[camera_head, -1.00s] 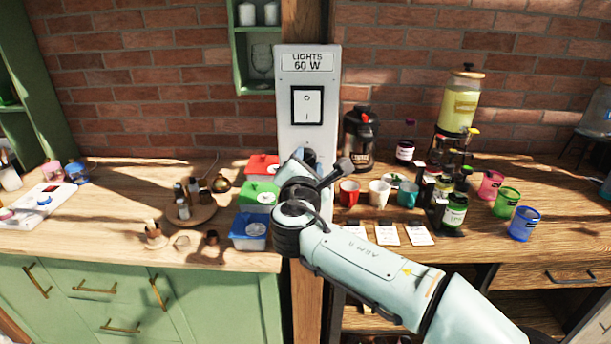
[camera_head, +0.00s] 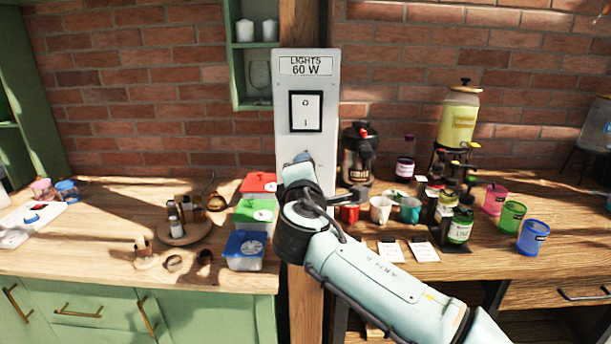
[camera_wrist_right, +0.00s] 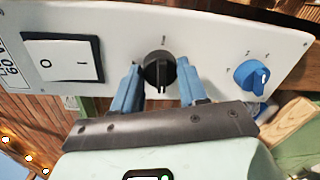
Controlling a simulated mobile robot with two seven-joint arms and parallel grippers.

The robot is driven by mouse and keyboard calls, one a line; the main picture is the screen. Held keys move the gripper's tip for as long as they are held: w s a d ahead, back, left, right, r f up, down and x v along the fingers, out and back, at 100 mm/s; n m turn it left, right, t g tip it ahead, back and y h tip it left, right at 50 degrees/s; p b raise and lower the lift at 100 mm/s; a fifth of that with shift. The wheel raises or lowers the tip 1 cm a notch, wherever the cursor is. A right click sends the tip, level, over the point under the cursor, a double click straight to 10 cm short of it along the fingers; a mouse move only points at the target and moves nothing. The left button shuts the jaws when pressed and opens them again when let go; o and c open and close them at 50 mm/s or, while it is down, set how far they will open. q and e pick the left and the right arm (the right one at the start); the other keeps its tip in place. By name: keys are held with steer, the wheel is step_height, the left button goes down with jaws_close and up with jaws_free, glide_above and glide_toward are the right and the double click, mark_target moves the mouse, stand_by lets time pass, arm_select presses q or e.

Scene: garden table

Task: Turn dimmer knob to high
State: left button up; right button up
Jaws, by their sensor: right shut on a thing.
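A tall white panel (camera_head: 306,85) labelled LIGHTS 60 W stands on the wooden post. In the right wrist view it lies sideways, with a black knob (camera_wrist_right: 158,72) between the switch and a blue knob (camera_wrist_right: 250,76). Small marks surround the blue knob; a short line sits by the black one. I cannot tell from labels which is the dimmer. My right gripper (camera_wrist_right: 158,84) has its blue fingers on both sides of the black knob, shut on it. In the head view my right gripper (camera_head: 302,158) hides both knobs. My left gripper is not in view.
A rocker switch (camera_head: 306,111) sits above the grasp on the panel. Red, green and blue-lidded boxes (camera_head: 244,250) stand left of my forearm. A coffee pot (camera_head: 359,153) and mugs (camera_head: 381,209) stand close on its right.

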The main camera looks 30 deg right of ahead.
stand_by(0.3)
steer(key=o, duration=1.1)
steer(key=shift+c, duration=0.2)
steer(key=shift+s, duration=0.1)
steer(key=f+v, duration=0.1)
steer(key=v, duration=1.2)
steer(key=shift+r+b, duration=0.4)
steer(key=shift+r, duration=0.15)
steer(key=shift+s, duration=0.1)
